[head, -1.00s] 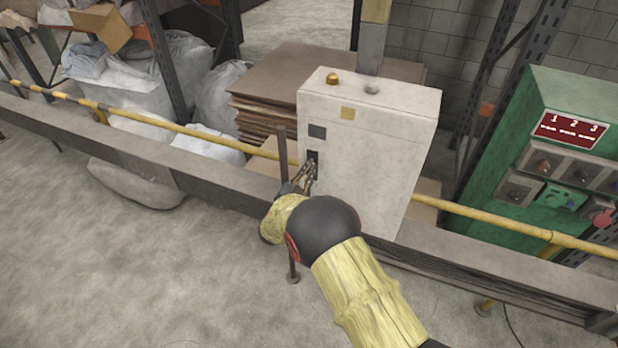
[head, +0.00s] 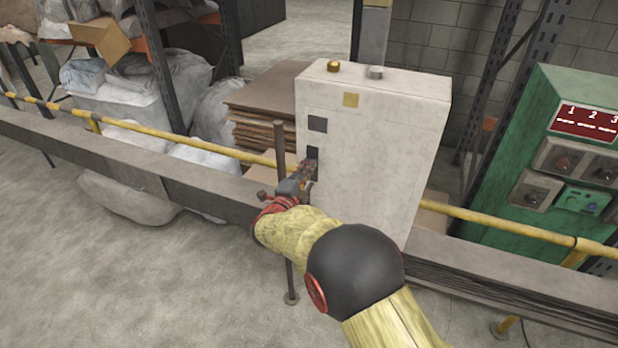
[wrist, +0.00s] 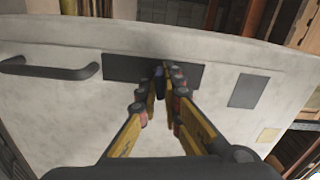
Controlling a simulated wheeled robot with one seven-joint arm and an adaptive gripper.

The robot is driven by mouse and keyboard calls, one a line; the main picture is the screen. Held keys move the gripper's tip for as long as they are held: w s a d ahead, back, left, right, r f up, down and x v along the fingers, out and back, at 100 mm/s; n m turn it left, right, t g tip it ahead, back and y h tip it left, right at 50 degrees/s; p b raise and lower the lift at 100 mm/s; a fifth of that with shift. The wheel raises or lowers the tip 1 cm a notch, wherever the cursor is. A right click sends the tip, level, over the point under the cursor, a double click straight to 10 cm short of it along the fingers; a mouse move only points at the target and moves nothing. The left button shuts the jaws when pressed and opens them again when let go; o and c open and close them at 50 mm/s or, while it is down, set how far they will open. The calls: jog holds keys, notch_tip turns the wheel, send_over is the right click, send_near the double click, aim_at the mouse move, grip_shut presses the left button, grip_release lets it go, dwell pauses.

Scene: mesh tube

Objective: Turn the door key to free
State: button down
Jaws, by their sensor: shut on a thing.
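A white cabinet (head: 375,135) stands behind the barrier, with a dark lock plate (head: 313,155) on its front. In the wrist view the dark plate (wrist: 125,68) lies across the white door (wrist: 75,110). My gripper (head: 305,172) is at this plate. In the wrist view its yellow-and-black fingers (wrist: 158,92) close together on a small dark piece, the key (wrist: 158,74), in front of the plate. The fingers cover most of the key, so its exact angle cannot be told. The key is hidden in the head view.
A dark bar handle (wrist: 50,70) sits left of the plate in the wrist view. A grey post (head: 281,200) stands close to my wrist. A yellow rail (head: 500,222) and a grey beam (head: 140,170) run along the cabinet. A green control box (head: 540,165) stands right.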

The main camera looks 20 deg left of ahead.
jog(key=shift+f+m+b, duration=0.2)
jog(key=shift+m+b, duration=0.7)
jog(key=shift+b, duration=0.05)
jog(key=c, duration=2.1)
grip_release()
jog(key=shift+o, duration=0.7)
jog(key=shift+r, duration=0.1)
jog(key=shift+s, duration=0.1)
jog(key=s+a, duration=0.1)
jog(key=s, duration=1)
jog(key=shift+s, duration=0.35)
